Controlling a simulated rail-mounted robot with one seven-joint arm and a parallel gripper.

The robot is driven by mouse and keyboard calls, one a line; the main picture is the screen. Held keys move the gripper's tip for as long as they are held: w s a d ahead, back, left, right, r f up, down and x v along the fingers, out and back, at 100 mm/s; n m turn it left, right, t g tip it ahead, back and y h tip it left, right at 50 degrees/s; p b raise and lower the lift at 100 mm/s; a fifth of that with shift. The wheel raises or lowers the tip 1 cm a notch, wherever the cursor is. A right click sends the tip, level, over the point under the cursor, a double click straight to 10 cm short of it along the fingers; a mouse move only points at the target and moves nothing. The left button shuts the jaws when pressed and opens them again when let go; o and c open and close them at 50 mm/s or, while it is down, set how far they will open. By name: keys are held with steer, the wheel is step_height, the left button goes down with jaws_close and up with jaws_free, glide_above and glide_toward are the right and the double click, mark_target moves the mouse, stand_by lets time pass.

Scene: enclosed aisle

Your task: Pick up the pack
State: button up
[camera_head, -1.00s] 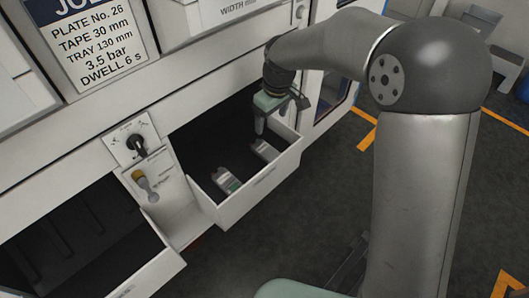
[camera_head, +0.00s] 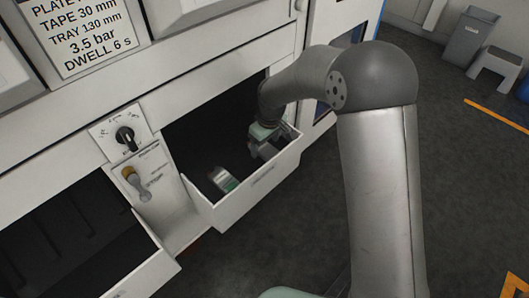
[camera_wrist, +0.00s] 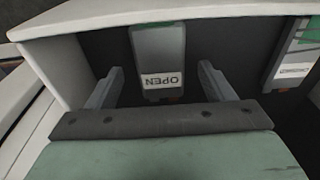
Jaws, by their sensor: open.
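My gripper (camera_head: 267,150) is open and reaches down into the right-hand open drawer. In the wrist view its two fingers (camera_wrist: 160,70) stand apart, on either side of a grey pack (camera_wrist: 158,45) with a green end and a white OPEN label. The fingers do not appear to touch it; their exact depth is hard to tell. In the head view this pack is mostly hidden by my gripper. A second similar pack (camera_head: 222,180) lies in the drawer to the left; the wrist view shows it at the right edge (camera_wrist: 293,55).
The white drawer front (camera_head: 240,195) stands close in front of my gripper, and its wall (camera_wrist: 190,13) crosses the top of the wrist view. A second drawer (camera_head: 150,280) is open at lower left.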

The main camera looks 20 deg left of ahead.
steer(key=shift+a+f, duration=0.1)
steer(key=shift+f, duration=0.6)
steer(key=c, duration=1.1)
steer(key=shift+r, duration=0.1)
